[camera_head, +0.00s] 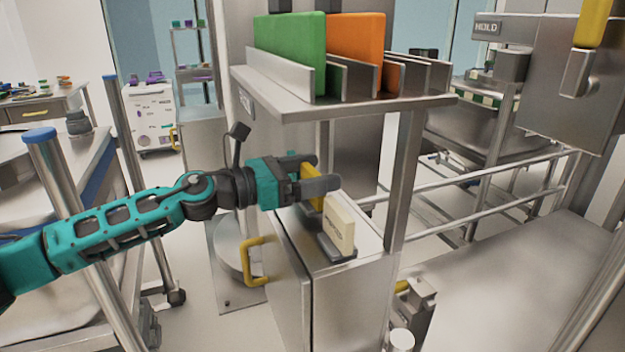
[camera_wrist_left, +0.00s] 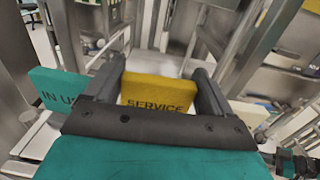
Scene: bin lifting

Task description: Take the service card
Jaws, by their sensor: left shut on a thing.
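The yellow service card (camera_head: 311,188) is held between the fingers of my left gripper (camera_head: 314,174), over the top of a steel cabinet. In the left wrist view the card (camera_wrist_left: 158,92) reads "SERVICE" and sits between the two dark fingers (camera_wrist_left: 158,80), which are shut on it. I cannot tell whether the card's lower edge touches a holder. A cream card (camera_head: 340,222) stands in a dark holder (camera_head: 337,249) on the cabinet, just beside the gripper. My right gripper is not in view.
The steel cabinet (camera_head: 325,275) has a yellow handle (camera_head: 255,262). A shelf (camera_head: 340,106) with a green board (camera_head: 290,48) and an orange board (camera_head: 352,50) hangs above my gripper. A shelf post (camera_head: 404,180) stands to its right. A teal card (camera_wrist_left: 58,90) shows in the wrist view.

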